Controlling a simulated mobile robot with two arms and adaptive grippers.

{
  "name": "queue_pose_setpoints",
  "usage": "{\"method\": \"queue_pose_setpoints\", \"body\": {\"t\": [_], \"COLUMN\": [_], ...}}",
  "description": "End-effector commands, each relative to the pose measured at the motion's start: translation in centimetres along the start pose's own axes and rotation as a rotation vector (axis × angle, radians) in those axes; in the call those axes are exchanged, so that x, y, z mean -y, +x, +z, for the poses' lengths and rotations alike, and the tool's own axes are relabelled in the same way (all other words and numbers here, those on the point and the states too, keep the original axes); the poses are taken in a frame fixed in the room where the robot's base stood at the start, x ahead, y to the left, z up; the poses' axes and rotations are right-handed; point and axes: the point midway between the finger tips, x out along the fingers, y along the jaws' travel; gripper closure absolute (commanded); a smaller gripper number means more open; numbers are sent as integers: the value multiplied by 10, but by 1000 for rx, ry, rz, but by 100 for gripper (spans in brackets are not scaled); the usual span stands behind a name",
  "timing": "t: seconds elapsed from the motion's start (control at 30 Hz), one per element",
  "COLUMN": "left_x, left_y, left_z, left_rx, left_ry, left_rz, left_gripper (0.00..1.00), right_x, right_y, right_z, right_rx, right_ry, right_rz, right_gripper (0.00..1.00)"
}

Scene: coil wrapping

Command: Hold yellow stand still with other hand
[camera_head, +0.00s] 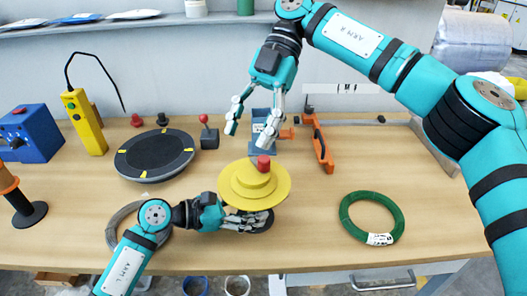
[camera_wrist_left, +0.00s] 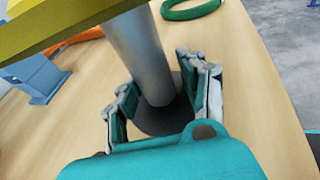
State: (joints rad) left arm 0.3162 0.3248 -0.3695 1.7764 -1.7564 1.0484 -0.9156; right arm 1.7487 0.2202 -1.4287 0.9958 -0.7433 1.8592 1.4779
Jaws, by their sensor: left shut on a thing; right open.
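The yellow stand (camera_head: 236,193) stands on the table, with a stepped round yellow top and a small red knob (camera_head: 263,165) on it. In the left wrist view its grey post (camera_wrist_left: 137,55) rises from a dark round base, and the underside of the yellow plate (camera_wrist_left: 60,18) shows above. My left gripper (camera_head: 260,220) is low at the stand, below the yellow plate, shut on the post with fingers on both sides (camera_wrist_left: 160,100). My right gripper (camera_head: 250,132) is open and empty, above and behind the stand, fingers pointing down.
A green coil (camera_head: 371,197) lies at right and a grey coil (camera_head: 112,228) lies partly under my left arm. A black round turntable (camera_head: 154,156), a yellow pendant (camera_head: 84,122) and a blue box (camera_head: 31,132) are at left.

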Motion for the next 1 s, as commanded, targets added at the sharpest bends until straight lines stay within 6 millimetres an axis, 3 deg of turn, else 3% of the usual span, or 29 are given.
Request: {"method": "queue_pose_setpoints", "body": {"t": [0.03,0.2,0.4,1.0], "left_x": [2,2,2,2], "left_y": [2,2,2,2], "left_z": [-11,-11,-11,-11], "left_rx": [-21,-21,-22,-21], "left_ry": [-6,-6,-6,-6], "left_rz": [-7,-7,-7,-7], "left_gripper": [75,75,75,76], "right_x": [1,3,5,15], "right_y": [-4,-26,-40,34], "right_z": [-1,5,10,79], "right_rx": [149,542,723,724], "right_ry": [-48,-171,-227,-227], "right_rz": [-37,-143,-199,-199], "right_gripper": [51,51,51,51]}}
